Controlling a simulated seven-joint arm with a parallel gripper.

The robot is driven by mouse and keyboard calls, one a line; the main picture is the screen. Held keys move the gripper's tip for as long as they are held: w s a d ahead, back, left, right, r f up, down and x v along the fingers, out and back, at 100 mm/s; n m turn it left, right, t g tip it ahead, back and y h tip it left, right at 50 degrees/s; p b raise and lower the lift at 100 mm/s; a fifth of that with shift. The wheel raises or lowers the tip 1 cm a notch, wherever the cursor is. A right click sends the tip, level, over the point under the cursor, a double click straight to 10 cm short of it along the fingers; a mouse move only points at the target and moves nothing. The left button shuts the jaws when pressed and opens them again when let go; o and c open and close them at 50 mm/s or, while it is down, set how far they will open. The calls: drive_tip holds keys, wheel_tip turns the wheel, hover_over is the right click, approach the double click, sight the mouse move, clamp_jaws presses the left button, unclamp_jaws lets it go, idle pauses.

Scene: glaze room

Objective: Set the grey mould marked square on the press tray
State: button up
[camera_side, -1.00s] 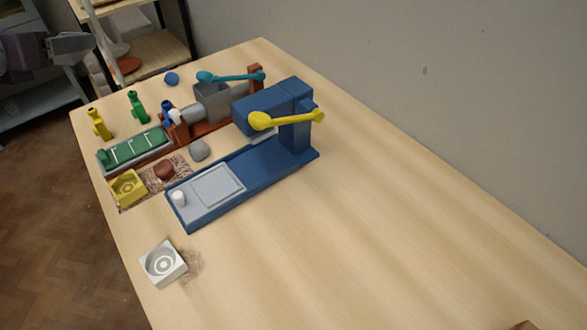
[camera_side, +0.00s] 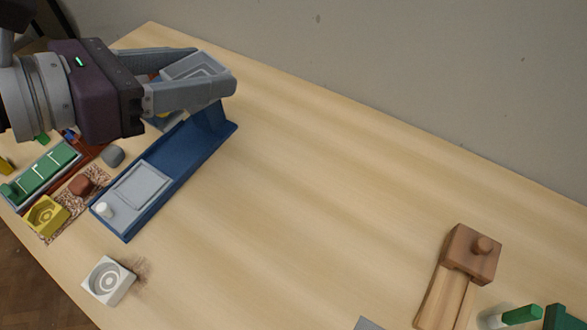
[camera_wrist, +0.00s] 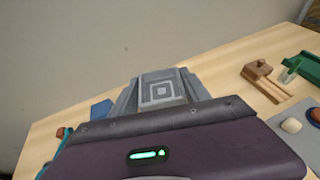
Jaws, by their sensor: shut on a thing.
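My gripper (camera_side: 205,78) is shut on a grey mould (camera_side: 197,66). It holds the mould up in the air, in front of the far end of the blue press (camera_side: 180,165) in the side view. In the wrist view the mould (camera_wrist: 162,91) shows nested square outlines between the fingers. The press tray (camera_side: 143,186), a flat grey plate, lies on the near end of the blue press bed, with a white knob (camera_side: 105,209) beside it. The tray is empty. My gripper hides the press head and its yellow lever.
A white mould marked with rings (camera_side: 109,281) sits near the front edge. A yellow mould (camera_side: 45,217) and a brown lump (camera_side: 81,186) are left of the press. A wooden tool (camera_side: 470,254) and green pieces (camera_side: 522,315) lie at the right. The middle table is clear.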

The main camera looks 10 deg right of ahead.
drive_tip(key=m+g, duration=0.2)
hover_over(264, 218)
drive_tip(key=shift+h, duration=0.4)
wheel_tip(264, 218, down, 26)
drive_tip(key=shift+f, duration=0.1)
drive_tip(key=shift+f, duration=0.15)
drive_tip(key=o, duration=1.6)
drive_tip(key=shift+c, duration=0.2)
drive_tip(key=shift+a+r, duration=0.1)
drive_tip(key=shift+r, duration=0.1)
drive_tip(key=v, duration=1.2)
drive_tip(key=shift+s, duration=0.2)
